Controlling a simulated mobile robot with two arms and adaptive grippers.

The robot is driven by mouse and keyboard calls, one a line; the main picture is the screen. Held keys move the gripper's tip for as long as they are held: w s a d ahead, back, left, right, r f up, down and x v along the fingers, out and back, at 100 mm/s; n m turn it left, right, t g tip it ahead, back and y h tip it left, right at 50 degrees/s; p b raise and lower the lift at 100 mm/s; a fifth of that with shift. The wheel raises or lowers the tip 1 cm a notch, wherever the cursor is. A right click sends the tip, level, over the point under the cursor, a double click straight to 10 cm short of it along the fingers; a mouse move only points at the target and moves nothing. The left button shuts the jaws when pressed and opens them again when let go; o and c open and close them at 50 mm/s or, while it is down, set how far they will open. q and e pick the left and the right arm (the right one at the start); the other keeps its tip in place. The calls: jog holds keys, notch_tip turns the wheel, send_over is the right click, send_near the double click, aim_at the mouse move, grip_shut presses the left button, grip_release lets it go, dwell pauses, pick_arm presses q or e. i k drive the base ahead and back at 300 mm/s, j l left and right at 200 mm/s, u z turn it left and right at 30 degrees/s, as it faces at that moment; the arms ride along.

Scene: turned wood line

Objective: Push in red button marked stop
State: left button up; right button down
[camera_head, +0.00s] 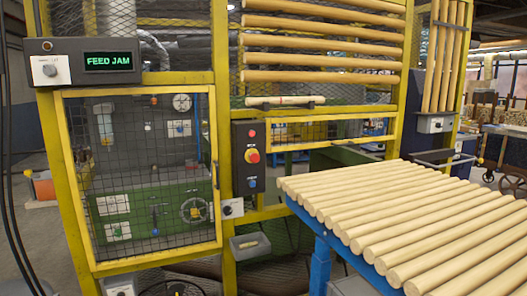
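A black control panel (246,172) is fixed upright on a yellow post in the middle of the camera_head view. It carries a small red button (252,133) at the top, a larger red mushroom button on a yellow base (252,155) in the middle, and a blue button (252,183) below. The labels beside them are too small to read, so I cannot tell which red one is marked stop. Neither of my grippers is in view, and nothing touches the panel.
A display box (112,61) reads FEED JAM. A yellow-framed mesh door (148,170) is closed at left. A blue-framed table (321,248) bearing several wooden rods (410,211) juts forward at right. A grey bin (249,246) hangs below the panel.

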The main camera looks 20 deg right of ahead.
aim_at(255, 157)
jog(key=i+l, duration=0.3)
jog(key=i, duration=0.15)
jog(key=i+l, duration=0.3)
jog(key=i, duration=0.15)
